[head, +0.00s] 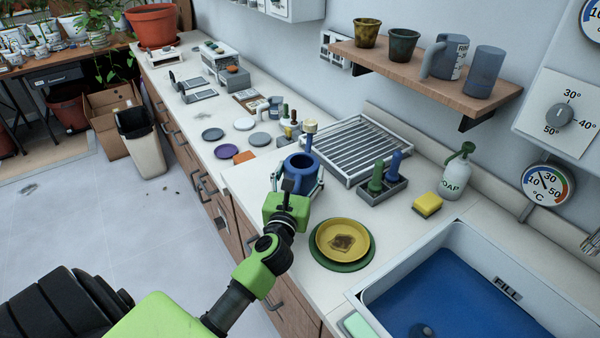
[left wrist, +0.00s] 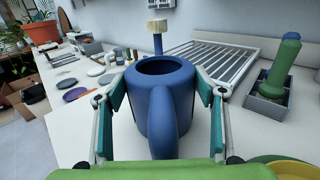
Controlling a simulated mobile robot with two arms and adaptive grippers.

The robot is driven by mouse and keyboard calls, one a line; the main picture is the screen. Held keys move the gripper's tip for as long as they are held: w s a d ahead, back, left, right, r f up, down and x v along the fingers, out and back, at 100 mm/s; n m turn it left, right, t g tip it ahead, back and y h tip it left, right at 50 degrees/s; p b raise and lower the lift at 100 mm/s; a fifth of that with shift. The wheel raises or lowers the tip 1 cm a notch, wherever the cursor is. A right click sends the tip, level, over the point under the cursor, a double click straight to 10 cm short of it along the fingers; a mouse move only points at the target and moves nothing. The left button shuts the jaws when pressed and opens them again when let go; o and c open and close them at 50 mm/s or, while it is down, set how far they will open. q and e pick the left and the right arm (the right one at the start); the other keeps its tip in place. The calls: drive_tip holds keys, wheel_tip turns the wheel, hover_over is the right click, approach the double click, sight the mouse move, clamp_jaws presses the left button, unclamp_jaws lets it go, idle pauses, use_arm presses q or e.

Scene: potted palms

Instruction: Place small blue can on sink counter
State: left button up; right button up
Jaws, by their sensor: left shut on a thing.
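The small blue can (head: 299,163) is a watering can with a handle, an open top and a spout with a pale head. It is upright over the sink counter (head: 265,183), left of the drying rack. My left gripper (head: 296,183) is shut on it, with one finger on each side of its body. In the left wrist view the can (left wrist: 165,95) sits between the fingers of the gripper (left wrist: 160,105), its handle toward me. Its base is mostly hidden, so I cannot tell whether it touches the counter. My right gripper is not in view.
A metal drying rack (head: 352,150) stands just right of the can. A yellow plate (head: 343,225) on a green one lies nearer, beside the blue-filled sink (head: 440,290). Green and blue tools stand in a grey holder (head: 382,190). Coloured discs (head: 226,151) lie farther along the counter.

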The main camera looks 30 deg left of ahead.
use_arm(q)
drive_tip(key=shift+f, duration=0.15)
drive_tip(key=o, duration=1.4)
drive_tip(key=shift+s+r, duration=0.1)
drive_tip(key=shift+r, duration=0.1)
drive_tip(key=b+v, duration=0.2)
drive_tip(key=v, duration=0.8)
drive_tip(key=shift+s+d+f, duration=0.15)
drive_tip(key=shift+s+d, duration=0.05)
drive_tip(key=shift+s, duration=0.1)
drive_tip(key=shift+s+d, duration=0.2)
drive_tip(key=shift+s, duration=0.4)
